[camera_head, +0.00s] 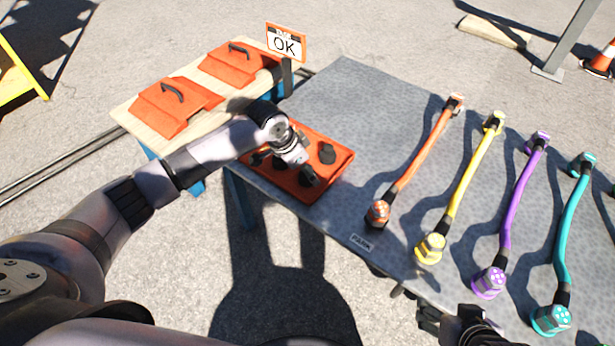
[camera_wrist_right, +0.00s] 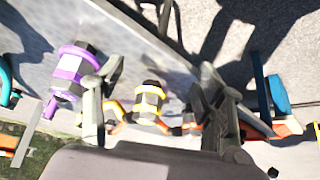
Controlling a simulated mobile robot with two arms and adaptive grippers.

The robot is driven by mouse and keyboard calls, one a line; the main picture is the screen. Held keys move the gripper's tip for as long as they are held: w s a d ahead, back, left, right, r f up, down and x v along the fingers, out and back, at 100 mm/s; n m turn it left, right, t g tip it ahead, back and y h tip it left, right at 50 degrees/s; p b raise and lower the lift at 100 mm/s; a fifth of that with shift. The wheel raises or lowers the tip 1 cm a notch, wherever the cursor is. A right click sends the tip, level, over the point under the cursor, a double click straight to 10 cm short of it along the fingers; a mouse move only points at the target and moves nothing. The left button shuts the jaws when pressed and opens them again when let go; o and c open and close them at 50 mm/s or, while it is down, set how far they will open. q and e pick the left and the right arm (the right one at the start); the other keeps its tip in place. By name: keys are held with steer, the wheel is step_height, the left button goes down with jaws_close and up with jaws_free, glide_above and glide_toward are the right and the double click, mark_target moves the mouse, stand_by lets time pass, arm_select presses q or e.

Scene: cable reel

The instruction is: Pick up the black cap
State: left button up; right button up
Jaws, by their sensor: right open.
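The black caps sit in an orange tray on the near left corner of the grey table; one black cap (camera_head: 327,153) shows clearly at the tray's right side. My left gripper (camera_head: 304,172) is over the tray, pointing down among the caps. It hides part of them, and its fingers are too small and dark to read. My right gripper (camera_head: 413,304) is at the table's front edge, low in the head view, away from the tray. In the right wrist view its two fingers (camera_wrist_right: 153,82) are spread and empty, with the yellow connector (camera_wrist_right: 150,102) seen between them.
Orange, yellow (camera_head: 431,248), purple (camera_head: 489,281) and teal (camera_head: 552,319) cables lie across the grey table (camera_head: 350,95). A wooden bench (camera_head: 138,112) with orange handled covers (camera_head: 172,108) and an OK sign (camera_head: 286,44) stand behind the tray. The table's far left part is clear.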

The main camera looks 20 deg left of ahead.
arm_select(q)
steer(key=shift+x, duration=0.8)
arm_select(e)
steer(key=w+t, duration=0.1)
steer(key=w+a+r, duration=0.1)
steer(key=w, duration=0.1)
steer(key=shift+r+t, duration=0.2)
steer(key=shift+t, duration=0.2)
arm_select(q)
steer(key=c, duration=1.1)
steer(key=shift+r, duration=0.2)
steer(key=shift+c, duration=0.2)
arm_select(e)
steer(key=shift+s, duration=0.15)
